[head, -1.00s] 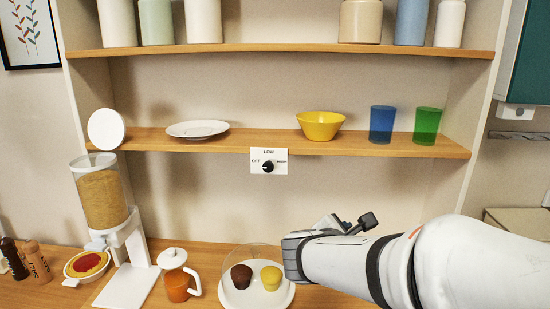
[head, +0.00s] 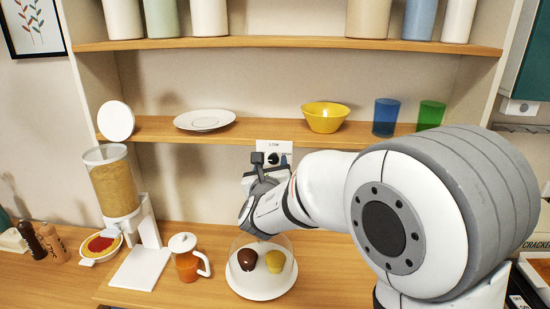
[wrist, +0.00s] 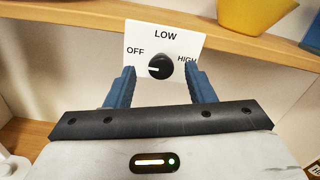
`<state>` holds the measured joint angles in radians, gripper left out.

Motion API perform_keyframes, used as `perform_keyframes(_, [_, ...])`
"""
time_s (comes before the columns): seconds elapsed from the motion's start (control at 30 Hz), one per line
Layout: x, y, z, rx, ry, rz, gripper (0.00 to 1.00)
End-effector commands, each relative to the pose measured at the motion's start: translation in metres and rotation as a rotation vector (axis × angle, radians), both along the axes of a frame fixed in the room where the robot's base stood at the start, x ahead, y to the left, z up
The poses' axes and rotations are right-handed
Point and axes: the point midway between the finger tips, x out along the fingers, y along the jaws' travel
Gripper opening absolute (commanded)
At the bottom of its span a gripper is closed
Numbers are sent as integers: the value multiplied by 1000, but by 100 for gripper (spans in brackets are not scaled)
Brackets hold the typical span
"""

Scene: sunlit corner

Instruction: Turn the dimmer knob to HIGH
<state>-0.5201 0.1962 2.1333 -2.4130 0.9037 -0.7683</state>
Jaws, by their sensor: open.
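The dimmer knob (wrist: 159,66) is a round black knob on a white plate (wrist: 182,32) marked OFF, LOW and HIGH. Its white pointer line faces left, on the OFF side. In the head view the plate (head: 283,147) sits on the front edge of the middle shelf, partly covered by my gripper (head: 264,161). In the wrist view my gripper (wrist: 159,75) is open, with one blue finger on each side of the knob's lower part. The fingers look apart from the knob; how far they stand from the plate is hard to tell.
A yellow bowl (head: 325,119), a white plate (head: 205,119) and blue and green cups stand on the middle shelf (head: 170,131). An orange jug (head: 187,265) and cereal dispenser (head: 115,190) stand left.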

Motion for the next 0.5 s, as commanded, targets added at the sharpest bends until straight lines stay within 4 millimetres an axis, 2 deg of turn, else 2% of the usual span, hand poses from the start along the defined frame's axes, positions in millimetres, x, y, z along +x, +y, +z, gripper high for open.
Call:
perform_keyframes(0.2, [16, -1, 1, 2, -1, -2, 49])
perform_keyframes(0.47, [17, -2, 0, 2, -1, -2, 49])
perform_keyframes(0.5, [17, -2, 0, 2, -1, -2, 46])
